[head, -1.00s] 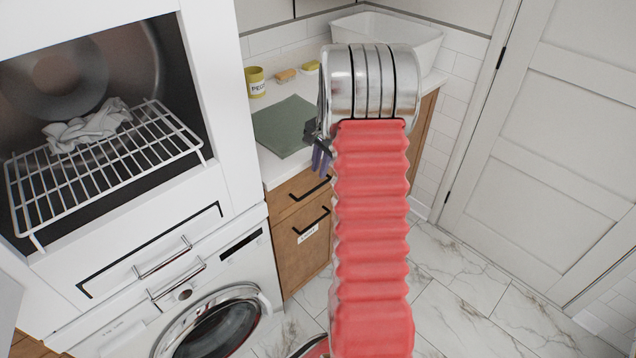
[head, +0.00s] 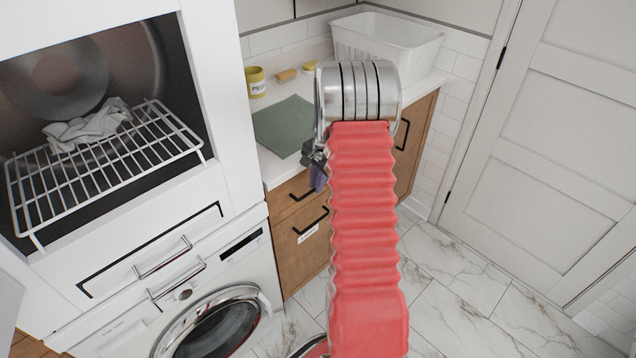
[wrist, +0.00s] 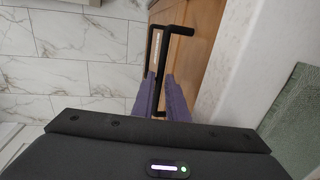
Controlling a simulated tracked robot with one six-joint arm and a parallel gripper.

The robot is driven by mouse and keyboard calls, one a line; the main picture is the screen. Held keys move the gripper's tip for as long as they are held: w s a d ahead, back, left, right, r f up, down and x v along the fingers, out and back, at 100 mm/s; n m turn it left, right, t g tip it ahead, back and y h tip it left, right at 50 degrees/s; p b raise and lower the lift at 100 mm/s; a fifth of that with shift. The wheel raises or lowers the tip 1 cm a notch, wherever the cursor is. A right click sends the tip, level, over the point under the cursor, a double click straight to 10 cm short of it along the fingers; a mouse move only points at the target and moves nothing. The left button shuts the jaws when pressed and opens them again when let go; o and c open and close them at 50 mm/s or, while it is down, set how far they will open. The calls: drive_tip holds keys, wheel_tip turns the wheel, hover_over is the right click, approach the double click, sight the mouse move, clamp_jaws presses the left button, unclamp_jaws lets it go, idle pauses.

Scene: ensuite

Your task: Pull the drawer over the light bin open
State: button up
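The drawer over the light bin has a wooden front (head: 283,199) and a black bar handle (head: 303,191), partly behind my arm and gripper in the head view. In the wrist view this handle (wrist: 166,45) runs down between my gripper's (wrist: 161,76) two purple fingers, one on each side, with small gaps showing. I cannot tell whether either finger touches it. The drawer looks shut. Below it is the light bin (head: 302,259), with its own black handle (head: 311,221) and a white label, partly readable.
A counter holds a green mat (head: 284,125), a yellow pot (head: 256,82) and a white basin (head: 388,42). A washing machine (head: 215,325) stands left of the drawer unit. The marble floor (head: 465,280) in front is clear, with a white door (head: 540,150) at right.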

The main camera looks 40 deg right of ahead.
clamp_jaws()
